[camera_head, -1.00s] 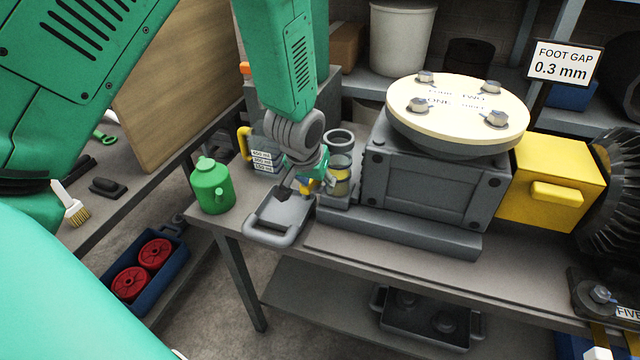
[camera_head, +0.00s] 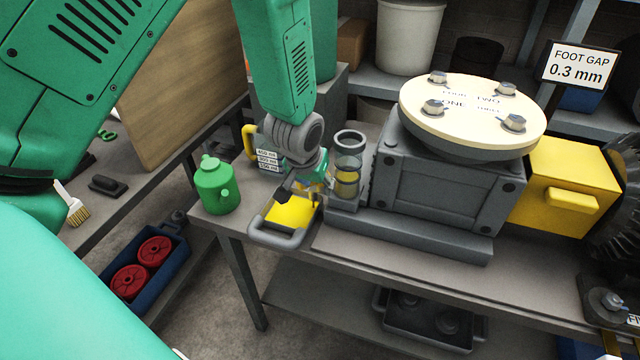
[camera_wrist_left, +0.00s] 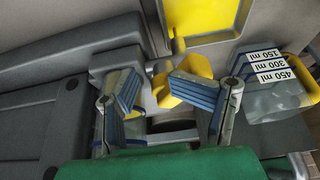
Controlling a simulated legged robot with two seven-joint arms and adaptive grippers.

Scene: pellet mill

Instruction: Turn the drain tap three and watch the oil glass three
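The oil glass (camera_head: 348,162) is a clear upright cylinder beside the grey gear housing, with yellow oil in its lower part. The grey drain tray (camera_head: 258,236) at the bench's front edge holds a yellow pool, which also shows in the left wrist view (camera_wrist_left: 205,18). My left gripper (camera_head: 303,190) is low between the glass and the tray. In the left wrist view its blue-padded fingers (camera_wrist_left: 158,90) are apart, with the yellow tap handle (camera_wrist_left: 192,68) between and just beyond their tips. Contact is unclear. My right gripper is out of view.
A green oil can (camera_head: 216,188) stands left of the tray. A measuring jug (camera_head: 262,152) with volume labels stands behind my gripper. The housing (camera_head: 440,185) with its cream bolted disc fills the right. A yellow box (camera_head: 570,185) adjoins it.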

